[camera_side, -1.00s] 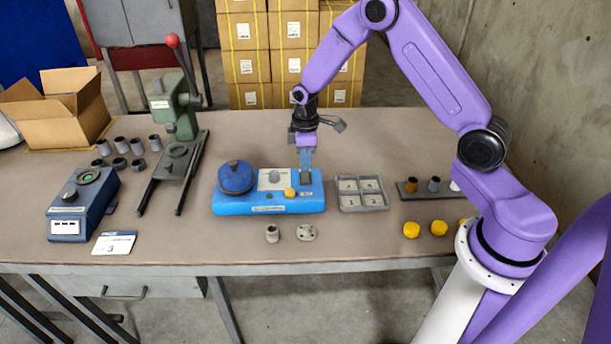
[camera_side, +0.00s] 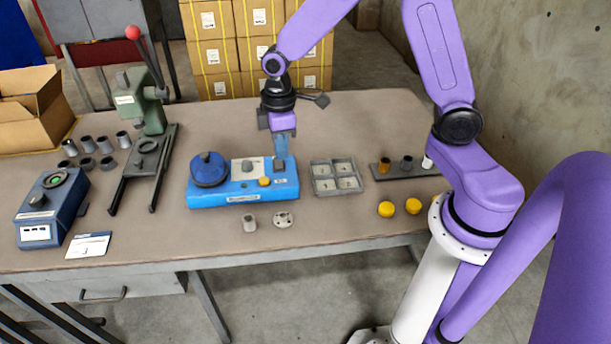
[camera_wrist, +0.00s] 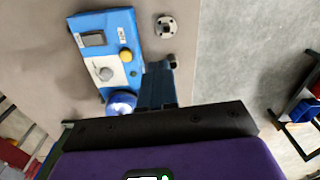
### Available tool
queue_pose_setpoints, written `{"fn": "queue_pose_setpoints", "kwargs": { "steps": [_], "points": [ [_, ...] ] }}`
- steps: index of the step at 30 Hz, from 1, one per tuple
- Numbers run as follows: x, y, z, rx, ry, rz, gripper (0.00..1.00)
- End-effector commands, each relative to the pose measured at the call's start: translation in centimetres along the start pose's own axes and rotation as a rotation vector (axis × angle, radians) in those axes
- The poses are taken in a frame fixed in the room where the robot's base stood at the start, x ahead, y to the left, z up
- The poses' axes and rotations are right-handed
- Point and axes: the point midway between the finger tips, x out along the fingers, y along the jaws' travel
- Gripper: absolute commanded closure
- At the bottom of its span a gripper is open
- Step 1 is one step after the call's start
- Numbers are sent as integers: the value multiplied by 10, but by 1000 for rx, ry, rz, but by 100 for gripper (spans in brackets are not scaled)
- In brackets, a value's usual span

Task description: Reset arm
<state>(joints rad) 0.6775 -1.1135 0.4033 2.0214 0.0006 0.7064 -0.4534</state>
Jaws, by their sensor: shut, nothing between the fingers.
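My gripper (camera_side: 281,155) is shut and empty, pointing down. In the side view its blue fingers overlap the right end of the blue blaster machine (camera_side: 215,198), by a dark switch; touching or apart, I cannot tell. The machine has a round dark-blue dome (camera_side: 208,169), a grey knob on a white plate and a yellow button (camera_side: 264,181). In the wrist view the fingers (camera_wrist: 158,68) show beside the machine (camera_wrist: 117,20), with its dome (camera_wrist: 121,102) near them and its black switch (camera_wrist: 93,39) farther off.
A grey cylinder (camera_side: 249,223) and a round flange (camera_side: 284,219) stand in front of the machine. A compartment tray (camera_side: 337,191), a rack with small cylinders (camera_side: 406,171) and yellow caps (camera_side: 386,208) lie right. A green press (camera_side: 147,107), blue tester (camera_side: 45,220) and open box (camera_side: 30,105) stand left.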

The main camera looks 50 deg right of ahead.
Motion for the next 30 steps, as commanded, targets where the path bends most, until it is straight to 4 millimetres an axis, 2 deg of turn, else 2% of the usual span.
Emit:
{"fn": "queue_pose_setpoints", "kwargs": {
  "steps": [1,6,12,15,21,25,30],
  "points": [
    [-12,-20,5,-22,7,2,100],
    [-43,-82,32,-74,12,1,100],
    [-67,-140,82,-135,18,-3,100],
    [-74,-161,110,-163,20,-5,100],
    [-79,-183,148,-199,22,-9,100],
    [-80,-187,158,-208,21,-10,100],
    [-80,-188,159,-208,21,-10,100]
  ]
}}
